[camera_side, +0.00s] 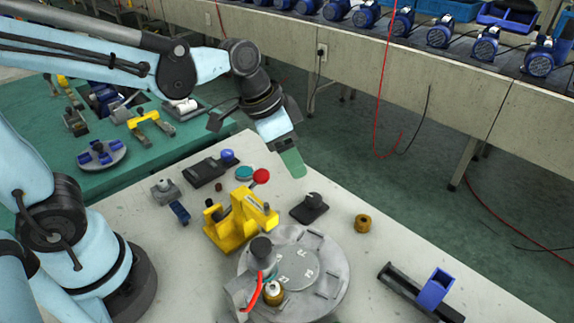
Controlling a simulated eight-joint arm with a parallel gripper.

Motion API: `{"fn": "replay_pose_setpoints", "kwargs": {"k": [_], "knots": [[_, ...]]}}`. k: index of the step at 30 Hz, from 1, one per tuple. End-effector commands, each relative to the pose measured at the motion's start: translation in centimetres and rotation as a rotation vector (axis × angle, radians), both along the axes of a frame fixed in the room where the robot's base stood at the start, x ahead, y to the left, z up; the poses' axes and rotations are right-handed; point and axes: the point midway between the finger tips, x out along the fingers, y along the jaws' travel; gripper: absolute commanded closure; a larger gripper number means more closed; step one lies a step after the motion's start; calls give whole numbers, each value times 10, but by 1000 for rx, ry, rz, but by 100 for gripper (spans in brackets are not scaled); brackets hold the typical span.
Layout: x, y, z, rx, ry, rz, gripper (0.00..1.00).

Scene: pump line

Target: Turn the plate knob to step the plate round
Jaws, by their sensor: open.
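The round grey metal plate (322,292) lies on the light work table at the lower middle, with raised blocks around its rim. A dark round knob (261,247) stands on a grey post at the plate's left part; I cannot be sure that it is the plate knob. A brass part (273,293) and a red curved lever (253,293) sit just below it. My gripper (294,168) is open and empty, raised well above and behind the plate, apart from the knob. Its far finger is mostly hidden.
A yellow clamp frame (238,220) stands right behind the plate. A black block (310,208), a brass ring (362,223) and a black rail with a blue block (434,289) lie nearby. A red button (261,176) is at the back.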

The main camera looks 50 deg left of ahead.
Motion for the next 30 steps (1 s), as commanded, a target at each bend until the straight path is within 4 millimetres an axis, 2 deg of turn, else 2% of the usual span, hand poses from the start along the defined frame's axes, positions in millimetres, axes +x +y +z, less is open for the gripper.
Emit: {"fn": "replay_pose_setpoints", "kwargs": {"k": [5, 13, 20, 26, 30], "knots": [[8, -4, 2, 21, 47, -7, 37], [37, -20, 7, 134, 251, -10, 37], [46, -26, 7, 193, 338, 0, 37], [46, -26, -8, 196, 343, 1, 37], [46, -26, -30, 196, 342, 1, 37]]}}
